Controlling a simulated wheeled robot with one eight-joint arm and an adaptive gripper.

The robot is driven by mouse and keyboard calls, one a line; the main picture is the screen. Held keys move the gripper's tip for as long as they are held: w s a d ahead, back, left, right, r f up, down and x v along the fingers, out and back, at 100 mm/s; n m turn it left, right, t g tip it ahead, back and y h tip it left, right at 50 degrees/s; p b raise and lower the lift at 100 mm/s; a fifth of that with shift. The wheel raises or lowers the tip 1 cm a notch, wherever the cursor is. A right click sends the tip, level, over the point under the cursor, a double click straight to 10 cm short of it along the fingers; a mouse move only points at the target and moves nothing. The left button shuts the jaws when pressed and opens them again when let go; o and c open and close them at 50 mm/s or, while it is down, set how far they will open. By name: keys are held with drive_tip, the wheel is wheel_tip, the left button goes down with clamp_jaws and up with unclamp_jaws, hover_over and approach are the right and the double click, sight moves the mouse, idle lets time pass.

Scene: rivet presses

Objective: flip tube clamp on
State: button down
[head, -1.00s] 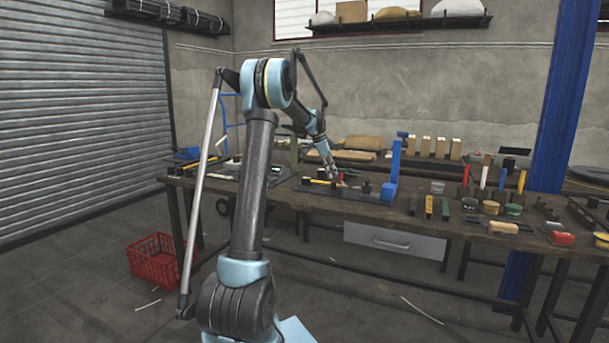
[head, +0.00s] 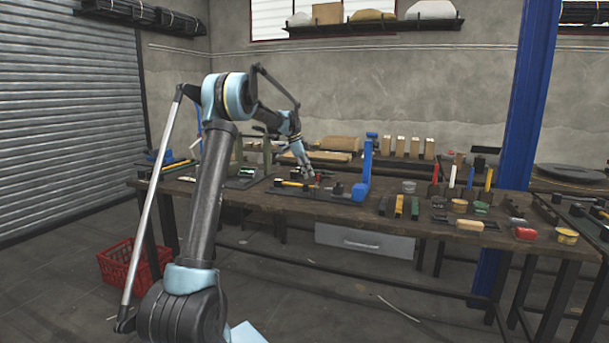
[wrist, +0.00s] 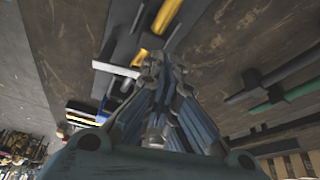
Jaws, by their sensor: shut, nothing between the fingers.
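My gripper (head: 308,175) is low over the dark base plate (head: 335,198) of the blue press (head: 366,165), on the workbench. Its fingers (wrist: 156,62) are shut and empty in the wrist view. A yellow bar (wrist: 135,60) lies just beyond the fingertips, and a white bar (wrist: 115,69) is to their left. In the head view, a yellow piece (head: 290,184) lies on the plate, left of the gripper. I cannot tell which part is the tube clamp or how it stands. Whether the fingertips touch anything is unclear.
A green press (head: 238,155) stands to the left on the workbench (head: 420,228). Several blocks, jars and upright tools are to the right. A blue post (head: 528,95) rises at right. A red crate (head: 128,262) is on the floor at left.

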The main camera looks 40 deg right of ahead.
drive_tip(key=shift+w+a, duration=0.25)
drive_tip(key=shift+w, duration=0.1)
drive_tip(key=w+a, duration=0.2)
drive_tip(key=w, duration=0.1)
drive_tip(key=shift+w+a+r, duration=0.1)
drive_tip(key=shift+r, duration=0.05)
drive_tip(key=v, duration=0.9)
drive_tip(key=shift+r, duration=0.3)
